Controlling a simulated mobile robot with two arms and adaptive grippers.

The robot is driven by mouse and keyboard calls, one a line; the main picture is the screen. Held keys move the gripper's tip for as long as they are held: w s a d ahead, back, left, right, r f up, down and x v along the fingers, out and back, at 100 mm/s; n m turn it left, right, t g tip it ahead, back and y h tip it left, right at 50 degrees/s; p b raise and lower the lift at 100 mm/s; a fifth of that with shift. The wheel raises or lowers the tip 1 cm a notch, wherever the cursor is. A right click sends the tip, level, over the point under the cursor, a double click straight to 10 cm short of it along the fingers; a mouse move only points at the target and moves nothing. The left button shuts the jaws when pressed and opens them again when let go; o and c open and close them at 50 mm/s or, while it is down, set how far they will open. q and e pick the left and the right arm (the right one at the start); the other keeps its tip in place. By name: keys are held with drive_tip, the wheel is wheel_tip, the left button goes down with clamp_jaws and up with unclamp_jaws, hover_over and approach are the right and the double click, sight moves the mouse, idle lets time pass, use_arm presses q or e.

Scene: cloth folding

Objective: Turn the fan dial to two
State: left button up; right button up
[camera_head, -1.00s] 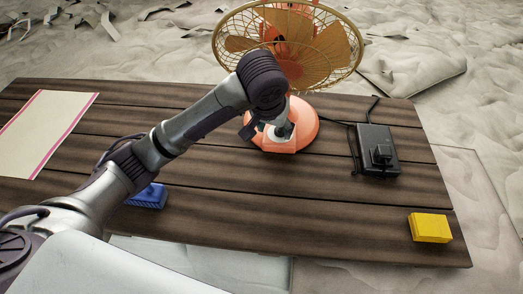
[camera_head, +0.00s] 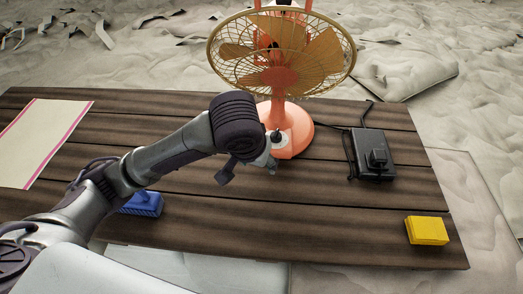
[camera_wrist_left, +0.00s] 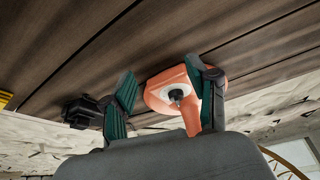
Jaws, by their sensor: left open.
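The orange fan (camera_head: 283,60) with a wire cage stands upright at the back of the table. Its dial (camera_head: 277,138) sits on a white round plate on the front of the base (camera_head: 300,140). In the left wrist view the dial (camera_wrist_left: 176,94) shows as a small dark knob with a grey tip, on the orange base (camera_wrist_left: 158,100). My left gripper (camera_head: 248,168) is open and empty, a little in front of the dial. In the left wrist view its dark green fingers (camera_wrist_left: 166,98) are spread, with the dial between them in the picture. The dial's setting is too small to read. My right gripper is not in view.
A black adapter box (camera_head: 372,155) with a cable lies right of the fan. A yellow block (camera_head: 427,230) lies at the front right. A blue brush-like item (camera_head: 145,205) is partly behind my left arm. A cream cloth (camera_head: 42,140) lies at the left. The front middle of the table (camera_head: 320,220) is clear.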

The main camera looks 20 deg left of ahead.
sight(275, 134)
use_arm(q)
drive_tip(key=shift+w+a+f, duration=0.2)
drive_tip(key=shift+w+f, duration=0.1)
drive_tip(key=shift+f, duration=0.25)
drive_tip(key=w, duration=0.8)
drive_tip(key=w+d, duration=0.1)
drive_tip(key=w, duration=0.3)
drive_tip(key=shift+x, duration=1.05)
drive_tip(key=shift+w+f, duration=0.1)
drive_tip(key=shift+f, duration=0.4)
clamp_jaws()
drive_tip(key=shift+a+m+h, duration=0.1)
drive_tip(key=shift+m+h, duration=0.2)
drive_tip(key=shift+m, duration=0.5)
